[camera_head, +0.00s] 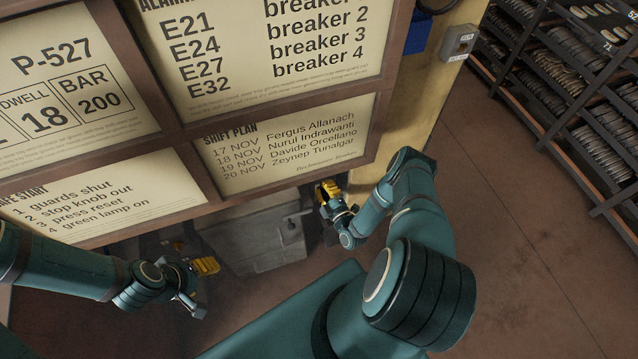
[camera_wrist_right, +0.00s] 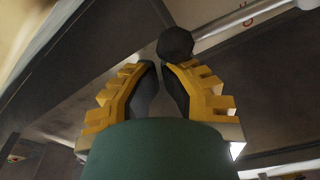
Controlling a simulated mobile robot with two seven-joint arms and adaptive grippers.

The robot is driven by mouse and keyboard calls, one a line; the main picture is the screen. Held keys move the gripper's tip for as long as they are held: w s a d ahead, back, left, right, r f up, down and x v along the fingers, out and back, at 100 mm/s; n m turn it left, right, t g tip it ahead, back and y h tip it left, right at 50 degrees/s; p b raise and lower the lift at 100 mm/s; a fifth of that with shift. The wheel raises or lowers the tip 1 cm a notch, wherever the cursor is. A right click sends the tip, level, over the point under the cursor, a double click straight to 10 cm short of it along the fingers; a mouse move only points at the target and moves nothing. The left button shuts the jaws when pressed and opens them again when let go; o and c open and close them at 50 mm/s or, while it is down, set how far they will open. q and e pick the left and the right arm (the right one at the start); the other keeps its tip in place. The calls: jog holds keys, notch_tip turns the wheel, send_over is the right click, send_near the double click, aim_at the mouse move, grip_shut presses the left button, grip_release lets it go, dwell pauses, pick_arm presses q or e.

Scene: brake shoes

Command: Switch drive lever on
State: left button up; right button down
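The drive lever shows in the right wrist view as a pale metal rod (camera_wrist_right: 243,19) with a black ball knob (camera_wrist_right: 175,45). The knob appears just beyond my right fingertips, slightly right of the gap. My right gripper (camera_wrist_right: 157,66) has yellow ribbed fingers with dark pads and a narrow gap between them, with nothing seen held. In the head view my right gripper (camera_head: 328,190) is low by the board's lower right corner; the lever cannot be made out there. My left gripper (camera_head: 206,266) is at lower left, away from it, its finger gap unclear.
A large framed notice board (camera_head: 385,100) fills the upper left and hides much of the machine. A grey metal box (camera_head: 265,240) is below it. A shelf rack of brake shoes (camera_head: 570,75) stands at right. The brown floor (camera_head: 530,240) at right is clear.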

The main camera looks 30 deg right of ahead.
jog(key=shift+s+d, duration=0.1)
jog(key=shift+d, duration=0.55)
jog(key=shift+s+d, duration=0.2)
jog(key=shift+d, duration=0.4)
pick_arm(q)
jog(key=shift+w+d, duration=0.15)
jog(key=shift+d, duration=0.25)
pick_arm(e)
jog(key=shift+s+d+f, duration=0.1)
jog(key=shift+s+d, duration=0.1)
jog(key=shift+d, duration=0.5)
pick_arm(q)
jog(key=shift+f, duration=0.1)
